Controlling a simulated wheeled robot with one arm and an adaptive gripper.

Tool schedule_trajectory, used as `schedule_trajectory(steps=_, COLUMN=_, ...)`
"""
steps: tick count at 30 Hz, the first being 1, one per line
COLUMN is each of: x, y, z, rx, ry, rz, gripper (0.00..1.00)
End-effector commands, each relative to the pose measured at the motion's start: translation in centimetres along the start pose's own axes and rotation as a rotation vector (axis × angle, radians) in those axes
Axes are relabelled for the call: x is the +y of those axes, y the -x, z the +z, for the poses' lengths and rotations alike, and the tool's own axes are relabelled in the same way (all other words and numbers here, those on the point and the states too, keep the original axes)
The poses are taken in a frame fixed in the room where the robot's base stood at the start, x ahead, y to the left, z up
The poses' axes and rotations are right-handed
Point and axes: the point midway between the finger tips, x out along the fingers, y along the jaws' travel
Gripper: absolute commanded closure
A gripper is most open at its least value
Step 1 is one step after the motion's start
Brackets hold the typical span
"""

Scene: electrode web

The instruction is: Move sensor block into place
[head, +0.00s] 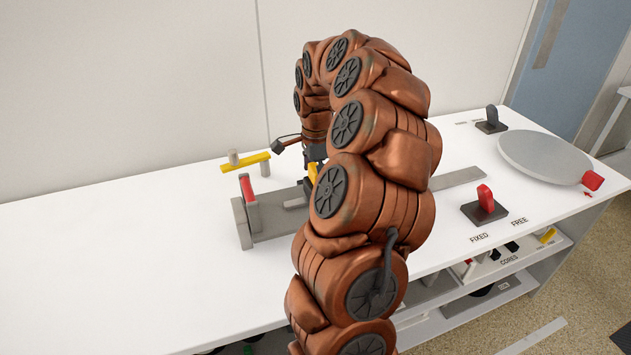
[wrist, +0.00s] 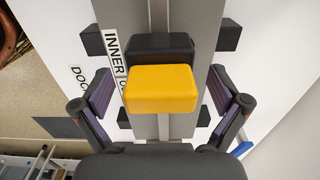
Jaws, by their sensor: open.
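A yellow block (wrist: 160,88), which looks like the sensor block, sits with a black block (wrist: 160,48) just beyond it over a grey rail (wrist: 165,125) in the wrist view. My gripper (wrist: 159,84) is open, with one finger on each side of the yellow block and a visible gap on both sides. In the head view my copper arm hides most of the gripper and block; a small patch of yellow (head: 312,172) shows beside it. The grey rail (head: 276,224) lies along the white table.
A yellow bar (head: 245,160) and an upright with a red top (head: 248,188) stand at the rail's left end. A red lever (head: 486,199), a black lever (head: 491,121) and a grey disc (head: 545,155) stand right. The table's left is clear.

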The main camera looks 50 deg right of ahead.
Motion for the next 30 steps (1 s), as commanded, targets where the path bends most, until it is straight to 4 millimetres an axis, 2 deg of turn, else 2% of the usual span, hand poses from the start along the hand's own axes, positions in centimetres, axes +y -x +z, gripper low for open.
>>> schedule_trajectory(steps=6, x=0.0, y=-1.8, z=0.0, rx=-0.001, ry=0.0, rz=-0.001, gripper=0.02)
schedule_trajectory(steps=13, x=0.0, y=-1.9, z=0.0, rx=-0.001, ry=0.0, rz=-0.002, gripper=0.02)
schedule_trajectory(steps=30, x=0.0, y=-1.9, z=0.0, rx=0.0, ry=0.0, rz=-0.002, gripper=0.6)
